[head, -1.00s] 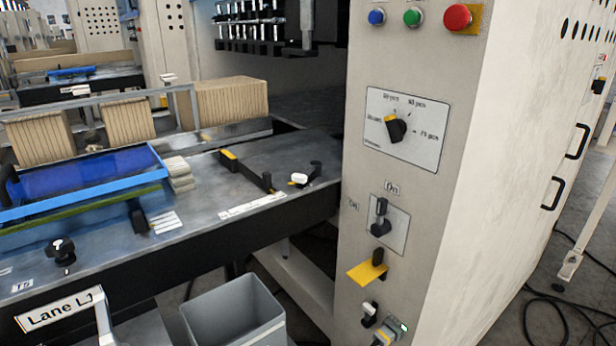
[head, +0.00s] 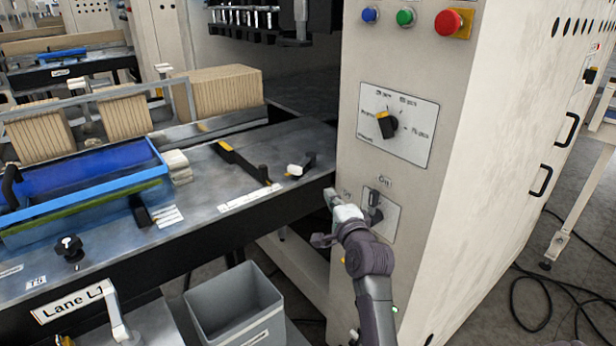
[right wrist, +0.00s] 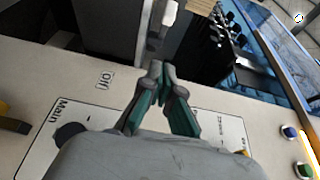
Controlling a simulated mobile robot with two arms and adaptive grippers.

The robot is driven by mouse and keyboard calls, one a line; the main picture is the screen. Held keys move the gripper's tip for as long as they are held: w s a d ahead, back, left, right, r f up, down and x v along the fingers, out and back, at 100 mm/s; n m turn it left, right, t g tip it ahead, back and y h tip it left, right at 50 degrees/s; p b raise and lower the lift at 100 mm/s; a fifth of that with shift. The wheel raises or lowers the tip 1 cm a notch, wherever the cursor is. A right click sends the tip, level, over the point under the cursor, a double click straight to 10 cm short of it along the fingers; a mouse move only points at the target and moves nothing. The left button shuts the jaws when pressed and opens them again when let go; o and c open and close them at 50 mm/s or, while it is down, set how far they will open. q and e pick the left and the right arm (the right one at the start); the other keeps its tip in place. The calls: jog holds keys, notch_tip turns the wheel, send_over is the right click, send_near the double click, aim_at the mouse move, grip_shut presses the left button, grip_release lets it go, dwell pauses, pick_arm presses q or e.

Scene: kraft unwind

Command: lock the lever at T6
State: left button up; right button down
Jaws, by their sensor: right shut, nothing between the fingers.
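A small label (head: 36,282), which seems to read T6 but is blurred, lies on the table front at the left in the head view. A black knob (head: 69,248) stands beside it, and a pale upright lever (head: 116,312) stands below, by the Lane L1 sign. I cannot tell which part is the T6 lever. My right gripper (head: 330,197) is shut and empty, in front of the cabinet's left edge, beside the On/Off switch (head: 374,204). Its closed fingertips also show in the right wrist view (right wrist: 161,70), over the cabinet panel. My left gripper is out of view.
The cabinet panel (head: 350,110) carries a selector dial (head: 387,124) and blue, green and red buttons. A grey bin (head: 235,305) stands below the table.

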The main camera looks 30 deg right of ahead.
aim_at(289, 172)
jog(key=shift+w+d+p, duration=0.15)
jog(key=shift+w+p, duration=1)
jog(key=shift+w, duration=4.3)
jog(key=shift+f, duration=0.1)
jog(key=w+a+p, duration=0.1)
jog(key=w+a, duration=0.1)
jog(key=w, duration=0.1)
jog(key=shift+a, duration=0.4)
jog(key=shift+w+a, duration=0.2)
jog(key=shift+w, duration=0.15)
jog(key=shift+s, duration=0.1)
